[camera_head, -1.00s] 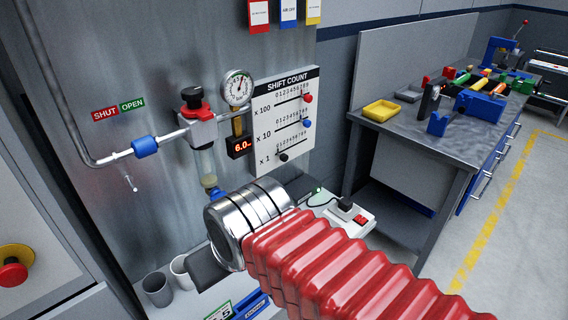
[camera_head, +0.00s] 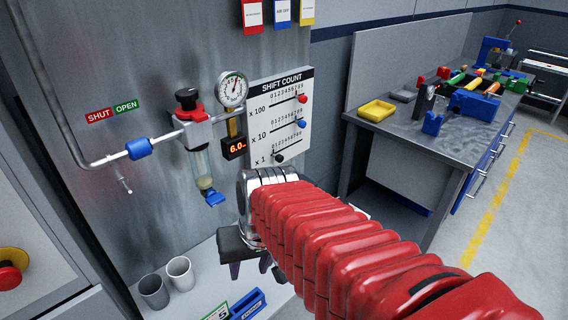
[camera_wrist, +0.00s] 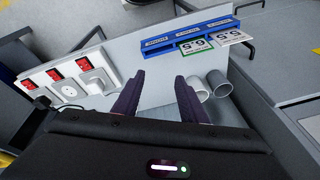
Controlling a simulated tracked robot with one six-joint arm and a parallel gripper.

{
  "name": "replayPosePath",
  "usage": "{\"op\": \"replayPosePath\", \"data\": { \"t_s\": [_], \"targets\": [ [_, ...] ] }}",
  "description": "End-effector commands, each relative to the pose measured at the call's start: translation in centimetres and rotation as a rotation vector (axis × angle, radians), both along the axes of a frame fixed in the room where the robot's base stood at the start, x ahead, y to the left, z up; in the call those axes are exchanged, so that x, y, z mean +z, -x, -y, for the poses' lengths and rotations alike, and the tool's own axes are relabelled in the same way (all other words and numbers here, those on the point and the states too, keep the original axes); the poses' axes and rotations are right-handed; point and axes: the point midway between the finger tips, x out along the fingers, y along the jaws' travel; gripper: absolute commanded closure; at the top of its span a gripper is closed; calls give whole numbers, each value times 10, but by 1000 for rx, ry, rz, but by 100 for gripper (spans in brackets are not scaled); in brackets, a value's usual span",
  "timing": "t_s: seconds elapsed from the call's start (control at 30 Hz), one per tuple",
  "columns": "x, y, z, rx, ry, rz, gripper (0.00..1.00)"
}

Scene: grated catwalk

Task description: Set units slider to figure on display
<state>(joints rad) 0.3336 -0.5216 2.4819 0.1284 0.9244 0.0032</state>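The SHIFT COUNT board (camera_head: 287,128) is on the wall in the head view, with three slider rows. The x 1 units row has a black knob (camera_head: 279,158) near the left end of its slot; its exact figure is too small to read. The small display (camera_head: 235,149) left of the board shows red digits that look like 6.0. My gripper (camera_head: 249,268) hangs below the board, pointing down, apart from the knob. In the wrist view my gripper (camera_wrist: 157,84) is open, with nothing between its fingers. The board is not in the wrist view.
A pressure gauge (camera_head: 232,89) and a valve (camera_head: 188,108) with pipework stand left of the board. Two grey cups (camera_head: 180,273) and a blue holder (camera_head: 247,305) are on the ledge below. A workbench (camera_head: 408,128) stands to the right.

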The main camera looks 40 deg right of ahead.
Motion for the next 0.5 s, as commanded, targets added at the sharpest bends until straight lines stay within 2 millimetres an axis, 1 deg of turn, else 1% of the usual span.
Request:
{"op": "replayPosePath", "data": {
  "t_s": [0.03, 0.2, 0.37, 0.5],
  "targets": [
    [-9, 1, 8, -61, -39, -30, 61],
    [-34, 4, 24, -261, -192, -103, 61],
    [-53, 2, 36, -473, -371, -154, 61],
    [-66, -4, 45, -674, -553, -183, 61]
  ]
}}
